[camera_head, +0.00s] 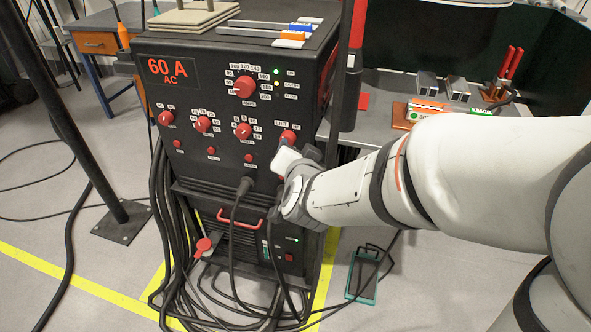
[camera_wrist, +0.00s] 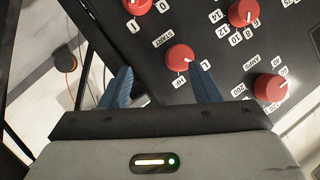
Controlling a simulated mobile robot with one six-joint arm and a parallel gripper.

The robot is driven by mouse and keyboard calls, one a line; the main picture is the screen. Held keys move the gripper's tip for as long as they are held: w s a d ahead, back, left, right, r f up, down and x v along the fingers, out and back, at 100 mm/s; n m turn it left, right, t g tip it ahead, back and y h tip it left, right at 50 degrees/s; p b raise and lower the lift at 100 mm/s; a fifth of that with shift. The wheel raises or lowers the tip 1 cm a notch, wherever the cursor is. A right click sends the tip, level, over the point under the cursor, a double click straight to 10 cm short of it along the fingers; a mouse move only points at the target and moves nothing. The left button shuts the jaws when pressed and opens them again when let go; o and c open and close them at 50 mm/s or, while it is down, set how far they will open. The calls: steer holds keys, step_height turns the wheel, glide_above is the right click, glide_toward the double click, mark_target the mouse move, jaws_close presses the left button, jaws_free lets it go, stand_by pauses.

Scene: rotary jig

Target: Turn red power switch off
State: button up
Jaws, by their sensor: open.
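The black welding unit (camera_head: 215,170) stands with its front panel facing me and carries several red knobs. One red knob (camera_head: 288,137) at the panel's right end is right by my gripper (camera_head: 297,154), whose fingers are partly hidden in the head view. In the wrist view my gripper (camera_wrist: 162,72) is open, with two blue fingers apart. A red knob (camera_wrist: 180,57) with a START label shows near the right fingertip; I cannot tell whether they touch. Another red switch (camera_head: 204,245) sits low on the unit's left.
Black cables (camera_head: 165,230) hang down the unit's left side and front. A black post (camera_head: 75,120) stands at the left. A grey bench (camera_head: 385,130) with tools is at the right. Other red knobs (camera_wrist: 271,88) sit close to the right finger.

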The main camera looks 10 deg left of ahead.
steer(key=s+a+f+m+t+h+b, duration=0.2)
steer(key=f+b, duration=0.2)
steer(key=f, duration=0.1)
steer(key=s+a+f+m+t+h+b, duration=0.1)
steer(key=s+a+f+t+h+b, duration=0.15)
steer(key=f+b, duration=0.2)
steer(key=w+b, duration=0.1)
steer(key=w, duration=0.6)
steer(key=shift+w+d+f+b, duration=0.2)
steer(key=shift+d+f+b, duration=0.1)
steer(key=shift+d, duration=0.1)
